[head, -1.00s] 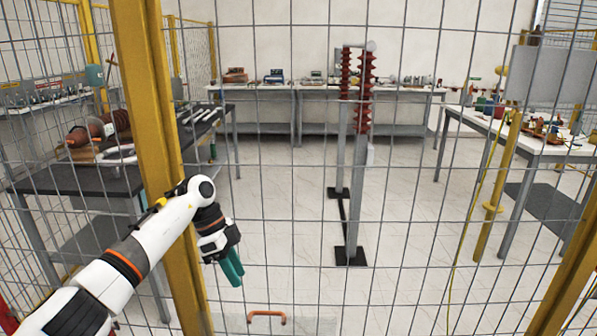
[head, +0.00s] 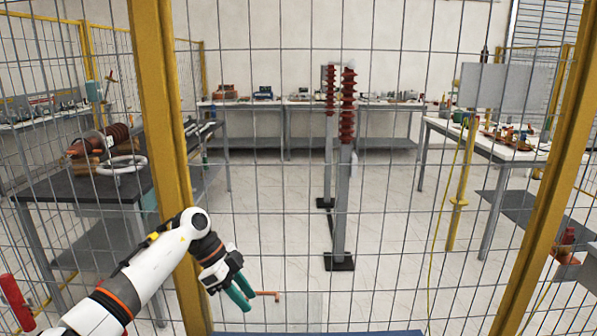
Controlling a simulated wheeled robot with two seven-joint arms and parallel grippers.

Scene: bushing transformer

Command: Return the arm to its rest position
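My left arm comes in from the lower left, white with black and orange bands. Its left gripper (head: 243,297) has green fingers pointing down and right, in front of the wire mesh fence (head: 290,200). The fingers hold nothing that I can see, and the angle does not show how far apart they are. An orange handle (head: 267,294) shows just right of the fingers; I cannot tell whether they touch. My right gripper is not in view.
A yellow fence post (head: 160,120) stands close behind my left arm, and another (head: 545,190) is at the right. Beyond the mesh are red ribbed bushings (head: 348,105) on grey stands, a dark table (head: 85,190) and a white table (head: 480,135).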

